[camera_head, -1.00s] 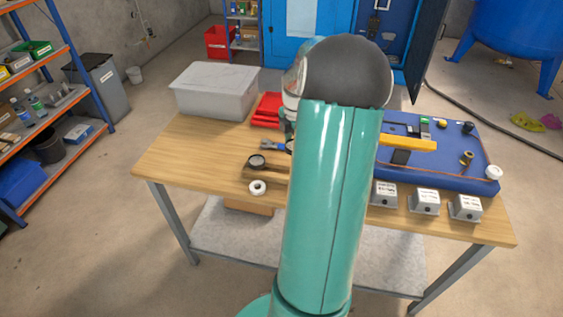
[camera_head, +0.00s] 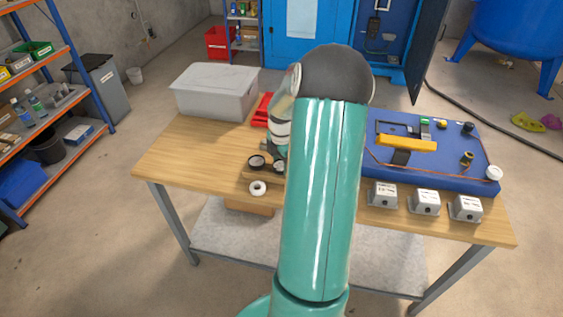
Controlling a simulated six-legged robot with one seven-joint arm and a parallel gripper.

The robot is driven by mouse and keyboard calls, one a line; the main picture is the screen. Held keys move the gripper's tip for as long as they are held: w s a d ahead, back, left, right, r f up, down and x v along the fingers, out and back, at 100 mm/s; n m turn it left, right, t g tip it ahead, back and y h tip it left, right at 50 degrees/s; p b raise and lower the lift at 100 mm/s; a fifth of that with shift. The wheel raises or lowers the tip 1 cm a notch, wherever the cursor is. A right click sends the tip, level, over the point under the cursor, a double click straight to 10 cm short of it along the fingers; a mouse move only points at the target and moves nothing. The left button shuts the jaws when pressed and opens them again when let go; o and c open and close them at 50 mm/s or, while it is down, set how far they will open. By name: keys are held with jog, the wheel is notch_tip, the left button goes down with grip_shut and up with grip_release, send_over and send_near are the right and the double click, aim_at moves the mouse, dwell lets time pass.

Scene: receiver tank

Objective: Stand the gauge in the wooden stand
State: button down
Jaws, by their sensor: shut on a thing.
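The wooden stand (camera_head: 257,176) is a low brown block near the table's front, left of my arm, which hides its right part. One round gauge (camera_head: 257,161) with a pale face and dark rim sits at the stand's left. A second round gauge (camera_head: 279,166) is at my gripper (camera_head: 272,152), just right of the first, partly hidden by my arm. My gripper is shut on this second gauge, low over the stand. I cannot tell whether its stem is in the stand.
A white ring (camera_head: 258,188) lies just in front of the stand. A lidded grey box (camera_head: 216,92) stands at the back left, near red trays (camera_head: 262,108). A blue panel (camera_head: 432,165) with fittings and several grey boxes (camera_head: 425,202) fill the right. The table's left front is clear.

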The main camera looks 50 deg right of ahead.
aim_at(281, 164)
jog(key=c, duration=0.6)
grip_release()
notch_tip(281, 164, up, 12)
jog(key=w+a+r+m+h, duration=0.1)
jog(key=w+a+r, duration=0.15)
jog(key=a, duration=0.35)
jog(key=w+a+r+m, duration=0.1)
jog(key=a+r, duration=0.3)
jog(key=a, duration=0.1)
jog(key=a+r+m+t+h, duration=0.15)
jog(key=a+r+m, duration=0.3)
jog(key=a, duration=0.85)
jog(key=s+a+m+t, duration=0.1)
jog(key=s+a+m, duration=0.1)
jog(key=a, duration=0.3)
jog(key=s+a+r+m+t+y, duration=0.1)
jog(key=s+a+m, duration=0.1)
jog(key=s+a, duration=0.3)
jog(key=s+a+m+t+y, duration=0.1)
jog(key=s+a+m+t, duration=0.1)
jog(key=a, duration=0.5)
jog(key=shift+s+a+r+m+y, duration=0.1)
jog(key=shift+s+r+m+y, duration=0.15)
jog(key=shift+s, duration=0.3)
jog(key=shift+s+a+r+m, duration=0.1)
jog(key=shift+s+m, duration=0.2)
jog(key=shift+s, duration=0.25)
